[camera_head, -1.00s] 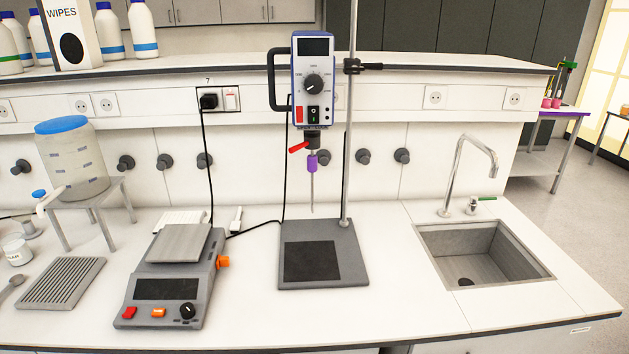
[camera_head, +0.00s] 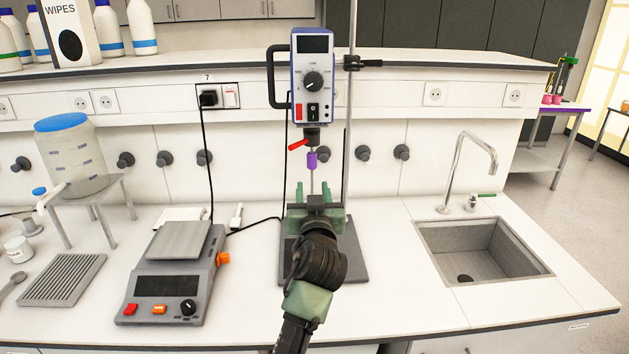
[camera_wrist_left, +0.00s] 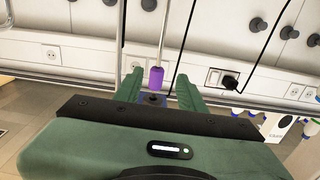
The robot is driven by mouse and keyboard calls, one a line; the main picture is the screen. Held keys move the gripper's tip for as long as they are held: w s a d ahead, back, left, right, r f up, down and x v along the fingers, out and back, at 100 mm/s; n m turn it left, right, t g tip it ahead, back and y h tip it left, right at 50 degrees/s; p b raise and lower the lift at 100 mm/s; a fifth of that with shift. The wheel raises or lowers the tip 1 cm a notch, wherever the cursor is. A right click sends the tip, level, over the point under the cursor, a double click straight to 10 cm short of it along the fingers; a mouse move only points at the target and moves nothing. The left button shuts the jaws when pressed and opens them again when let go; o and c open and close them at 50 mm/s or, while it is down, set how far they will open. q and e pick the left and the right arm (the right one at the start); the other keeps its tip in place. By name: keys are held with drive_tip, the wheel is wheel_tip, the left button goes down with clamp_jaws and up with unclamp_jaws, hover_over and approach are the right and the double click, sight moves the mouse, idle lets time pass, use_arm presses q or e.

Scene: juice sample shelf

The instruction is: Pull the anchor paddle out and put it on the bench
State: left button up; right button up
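The anchor paddle (camera_head: 312,180) hangs upright from the overhead stirrer (camera_head: 312,80). A thin grey shaft with a purple sleeve (camera_head: 312,160) shows below the stirrer's dark chuck (camera_head: 312,137), which has a red lever (camera_head: 298,145). My left gripper (camera_head: 313,188) is open in front of the shaft, below the sleeve, and hides its lower end. In the left wrist view the purple sleeve (camera_wrist_left: 156,77) appears between the open green fingers (camera_wrist_left: 160,88), with visible gaps on both sides. I cannot tell how deep the shaft sits between them. My right gripper is not in view.
The stirrer's stand has a vertical rod (camera_head: 350,140) close to the right and a grey base plate (camera_head: 352,270) under my gripper. A balance (camera_head: 168,285) stands left and a sink (camera_head: 430,262) lies right. The bench (camera_head: 400,310) is clear at front right.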

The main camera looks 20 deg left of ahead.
sight(312, 164)
use_arm(q)
drive_tip(key=shift+t, duration=0.3)
drive_tip(key=w+a+r, duration=0.1)
drive_tip(key=w, duration=0.1)
drive_tip(key=w+a+r+b, duration=0.1)
drive_tip(key=w, duration=0.1)
drive_tip(key=w+a, duration=0.1)
drive_tip(key=w, duration=0.2)
drive_tip(key=shift+a+r, duration=0.2)
drive_tip(key=shift+r, duration=0.2)
drive_tip(key=shift+b+x, duration=0.45)
drive_tip(key=shift+x, duration=0.45)
drive_tip(key=shift+r, duration=0.1)
clamp_jaws()
